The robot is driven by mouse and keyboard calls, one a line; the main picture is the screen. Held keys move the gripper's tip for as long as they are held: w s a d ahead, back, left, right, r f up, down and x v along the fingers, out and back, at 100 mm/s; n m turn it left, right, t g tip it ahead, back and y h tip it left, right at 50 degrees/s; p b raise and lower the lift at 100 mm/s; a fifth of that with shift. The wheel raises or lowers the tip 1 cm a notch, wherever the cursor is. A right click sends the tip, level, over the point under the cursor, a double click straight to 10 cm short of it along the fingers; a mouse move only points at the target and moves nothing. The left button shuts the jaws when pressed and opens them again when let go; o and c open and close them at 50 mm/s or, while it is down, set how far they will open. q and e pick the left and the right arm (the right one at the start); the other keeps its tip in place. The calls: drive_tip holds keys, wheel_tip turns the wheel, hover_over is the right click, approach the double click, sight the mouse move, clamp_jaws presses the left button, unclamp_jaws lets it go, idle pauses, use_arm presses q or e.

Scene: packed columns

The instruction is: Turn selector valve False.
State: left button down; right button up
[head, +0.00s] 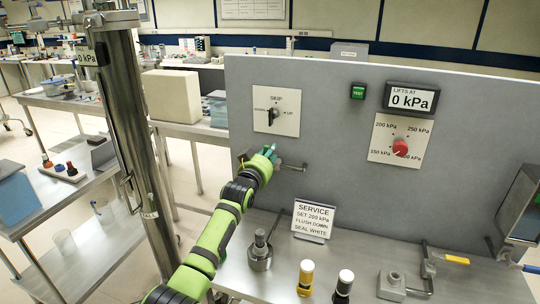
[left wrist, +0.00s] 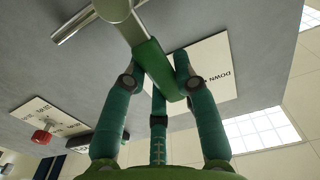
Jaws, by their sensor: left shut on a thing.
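The selector plate (head: 276,110) on the grey panel reads SKIP, DOWN and UP. A small dark knob or pointer (head: 271,115) sits on it. My left gripper (head: 268,154) is at the panel just below the plate. In the left wrist view its teal fingers (left wrist: 163,100) are closed around the end of a green lever handle (left wrist: 152,62). The handle joins a pale metal fitting (left wrist: 113,8). The plate (left wrist: 210,72) shows behind the fingers, partly hidden, with DOWN legible. In the head view the gripper hides the green handle. My right gripper is out of view.
A red dial (head: 400,147) and a "0 kPa" display (head: 411,98) are on the panel's right. A steel column (head: 130,120) stands at left.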

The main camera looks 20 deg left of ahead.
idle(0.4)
use_arm(q)
drive_tip(key=c, duration=0.9)
unclamp_jaws()
drive_tip(key=shift+c, duration=0.2)
drive_tip(key=s, duration=1.2)
drive_tip(key=shift+a, duration=0.25)
drive_tip(key=shift+f, duration=0.1)
